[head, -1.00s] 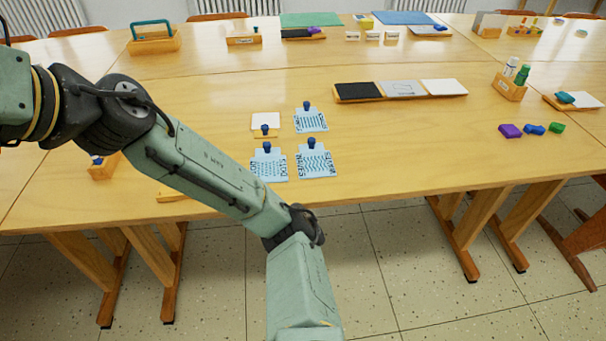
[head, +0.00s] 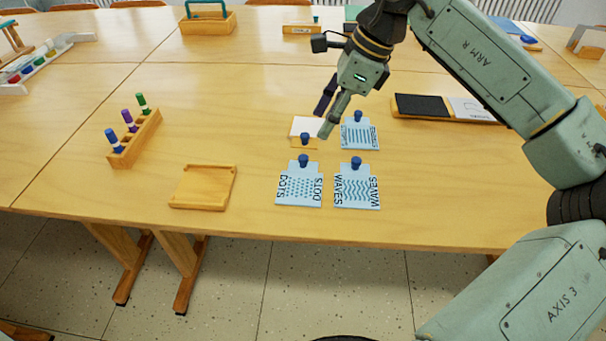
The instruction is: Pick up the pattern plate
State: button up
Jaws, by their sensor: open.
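Several plates with dark blue knobs lie on the table. The light-blue DOTS plate (head: 300,191) and the WAVES plate (head: 357,193) lie side by side near the front edge. A third light-blue plate with a line pattern (head: 360,136) lies behind the WAVES plate. Left of it is a white plate or card (head: 305,126) with a wooden strip and a blue knob (head: 304,138). My gripper (head: 322,121) is open and empty. It points down over the white plate and partly covers it; its exact height is unclear. Which plate the task means cannot be told.
An empty wooden tray (head: 203,187) lies left of the DOTS plate. A wooden rack (head: 135,139) with several coloured-capped markers stands farther left. A long wooden tray (head: 445,116) with black and white panels lies at right, partly behind my arm.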

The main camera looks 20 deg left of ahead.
aim_at(303, 157)
jog(key=p+x, duration=0.1)
jog(key=x, duration=0.9)
jog(key=shift+s+a+r, duration=0.1)
jog(key=shift+s+r, duration=0.05)
jog(key=shift+s, duration=0.05)
jog(key=shift+c, duration=0.3)
grip_shut()
